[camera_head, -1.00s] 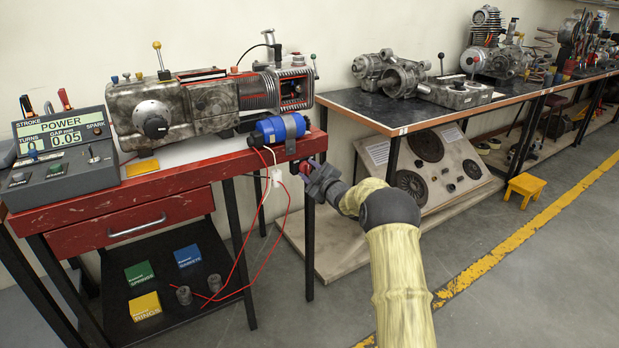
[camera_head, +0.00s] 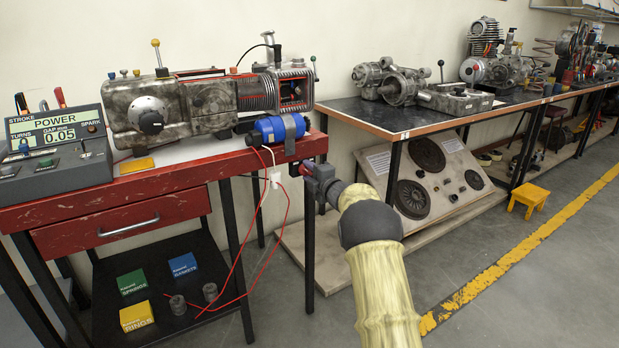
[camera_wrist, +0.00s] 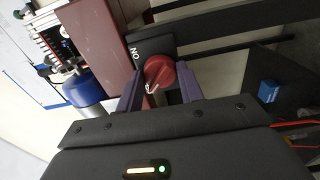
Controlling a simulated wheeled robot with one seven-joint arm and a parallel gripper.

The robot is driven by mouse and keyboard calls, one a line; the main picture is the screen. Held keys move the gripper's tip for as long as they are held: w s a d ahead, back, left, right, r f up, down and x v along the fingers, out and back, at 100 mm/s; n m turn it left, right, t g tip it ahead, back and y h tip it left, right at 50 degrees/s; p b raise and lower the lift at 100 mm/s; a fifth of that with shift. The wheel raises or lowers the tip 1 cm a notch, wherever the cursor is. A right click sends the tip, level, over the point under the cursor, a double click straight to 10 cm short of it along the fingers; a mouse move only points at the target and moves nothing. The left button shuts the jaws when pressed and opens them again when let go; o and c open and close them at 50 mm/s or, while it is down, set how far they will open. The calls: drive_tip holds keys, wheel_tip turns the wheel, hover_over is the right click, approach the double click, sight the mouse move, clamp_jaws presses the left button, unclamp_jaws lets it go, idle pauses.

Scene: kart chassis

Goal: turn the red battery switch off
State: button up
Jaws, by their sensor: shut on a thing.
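The red battery switch (camera_wrist: 158,73) is a round red knob on a dark plate marked "ON" (camera_wrist: 136,49), seen in the wrist view. The plate sits beside the end of the red workbench. My gripper (camera_wrist: 160,84) has its two purple-grey fingers on either side of the knob, shut on it. In the head view my gripper (camera_head: 308,170) is at the right end of the red bench, below the blue cylinder, and the switch is mostly hidden there. A pale mark shows on the near side of the knob.
The red bench (camera_head: 160,176) carries an engine model (camera_head: 190,106), a blue cylinder (camera_head: 278,128) and a control box (camera_head: 55,155). Thin red wires (camera_head: 287,205) hang below its right end. A black-topped bench (camera_head: 365,122) stands behind at the right.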

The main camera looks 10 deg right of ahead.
drive_tip(key=shift+f, duration=0.15)
drive_tip(key=o, duration=1)
drive_tip(key=p+v, duration=0.3)
drive_tip(key=v, duration=1.4)
drive_tip(key=shift+s, duration=0.2)
